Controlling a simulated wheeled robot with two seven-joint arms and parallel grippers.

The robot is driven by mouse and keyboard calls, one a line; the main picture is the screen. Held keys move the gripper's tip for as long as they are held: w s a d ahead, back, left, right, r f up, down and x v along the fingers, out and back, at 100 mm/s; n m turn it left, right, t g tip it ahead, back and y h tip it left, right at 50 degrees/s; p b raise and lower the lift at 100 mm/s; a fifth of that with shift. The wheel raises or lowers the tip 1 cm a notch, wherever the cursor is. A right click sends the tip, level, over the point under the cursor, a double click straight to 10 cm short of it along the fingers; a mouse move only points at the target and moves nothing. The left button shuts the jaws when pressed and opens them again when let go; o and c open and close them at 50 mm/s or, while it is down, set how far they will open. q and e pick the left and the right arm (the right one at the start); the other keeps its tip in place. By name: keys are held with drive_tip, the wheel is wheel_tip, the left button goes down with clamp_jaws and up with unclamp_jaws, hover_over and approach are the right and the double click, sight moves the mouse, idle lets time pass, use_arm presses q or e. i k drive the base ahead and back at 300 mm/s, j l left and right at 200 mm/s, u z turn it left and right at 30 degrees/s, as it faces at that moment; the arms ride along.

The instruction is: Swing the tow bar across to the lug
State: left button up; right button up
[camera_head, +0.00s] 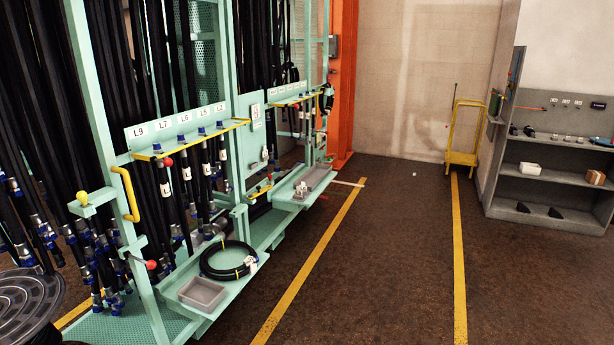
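Neither of my grippers is in the head view. No part is plainly marked as the tow bar or the lug. A thin pale bar (348,183) sticks out to the right from the far end of the green hose rack (108,170), low above the floor; I cannot tell whether it is the tow bar. A yellow handle (126,193) and a lever with a red knob (150,265) are on the rack's near post. I cannot make out a lug.
A coiled black hose (228,260) and a grey tray (202,294) lie on the rack's near shelf. Many black hoses hang behind. A yellow trolley (463,157) stands at the back wall, beside grey shelving (540,190). The floor between the yellow lines (312,258) is clear.

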sight(251, 197)
drive_tip(key=i+l, duration=0.1)
drive_tip(key=i, duration=0.5)
drive_tip(key=i+l, duration=0.15)
drive_tip(key=i, duration=0.4)
drive_tip(key=i+l, duration=0.1)
drive_tip(key=i, duration=0.5)
